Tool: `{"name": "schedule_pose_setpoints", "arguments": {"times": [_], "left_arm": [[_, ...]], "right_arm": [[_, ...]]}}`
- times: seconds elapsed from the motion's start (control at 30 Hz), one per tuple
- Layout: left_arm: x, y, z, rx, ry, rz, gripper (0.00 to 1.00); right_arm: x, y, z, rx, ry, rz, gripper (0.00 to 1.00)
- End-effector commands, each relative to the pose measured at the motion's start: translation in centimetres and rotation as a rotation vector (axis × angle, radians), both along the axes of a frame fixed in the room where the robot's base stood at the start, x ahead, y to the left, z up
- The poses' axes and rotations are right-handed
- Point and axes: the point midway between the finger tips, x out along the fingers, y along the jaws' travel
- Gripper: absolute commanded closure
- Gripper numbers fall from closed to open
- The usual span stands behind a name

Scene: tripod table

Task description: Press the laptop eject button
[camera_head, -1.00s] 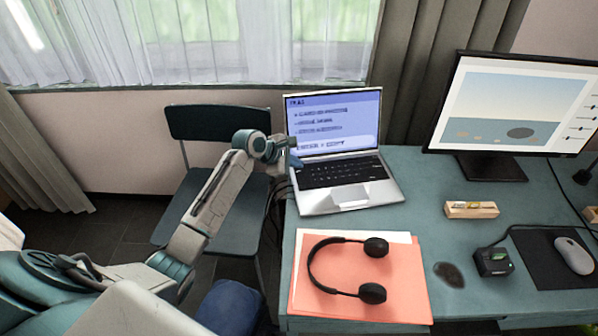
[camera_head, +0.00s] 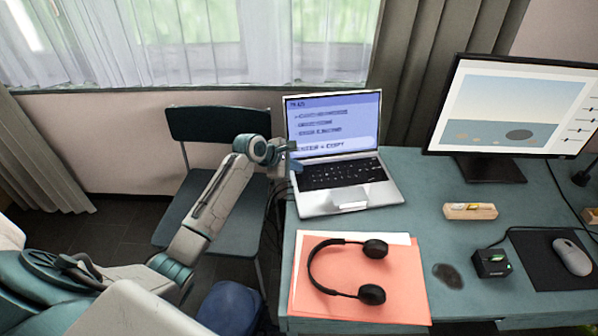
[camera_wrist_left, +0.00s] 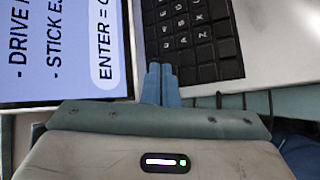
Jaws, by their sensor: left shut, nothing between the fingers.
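An open silver laptop (camera_head: 376,196) stands on the back left of the teal table; its lit screen (camera_head: 333,124) shows lines of text and its keyboard (camera_head: 340,173) is black. My left gripper (camera_head: 296,163) is at the laptop's left edge, near the hinge between screen and keyboard. In the left wrist view the shut blue fingertips (camera_wrist_left: 161,72) are near the keyboard's corner, with the screen (camera_wrist_left: 60,50) on the left. They hold nothing. I cannot tell whether they touch the laptop. I cannot make out an eject button. My right gripper is not in view.
Black headphones (camera_head: 330,288) lie on an orange folder (camera_head: 408,290) at the table's front left. A small wooden block (camera_head: 470,211), a black device (camera_head: 491,263), a mouse (camera_head: 572,257) and a monitor (camera_head: 508,105) are to the right. A chair (camera_head: 218,124) stands left of the table.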

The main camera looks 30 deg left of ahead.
Motion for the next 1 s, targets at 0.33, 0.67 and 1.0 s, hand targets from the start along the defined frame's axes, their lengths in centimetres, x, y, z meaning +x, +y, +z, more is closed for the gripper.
{"name": "schedule_pose_setpoints", "arguments": {"times": [0.33, 0.67, 1.0], "left_arm": [[0.0, 0.0, -0.2, -0.001, 0.001, 0.0, 1.0], [0.0, 0.0, -0.4, -0.001, 0.0, 0.001, 1.0], [0.0, 0.0, -0.8, 0.0, 0.001, -0.001, 1.0]], "right_arm": [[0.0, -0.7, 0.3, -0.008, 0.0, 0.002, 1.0], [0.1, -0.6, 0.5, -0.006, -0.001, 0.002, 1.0], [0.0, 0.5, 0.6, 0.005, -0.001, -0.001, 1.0]]}}
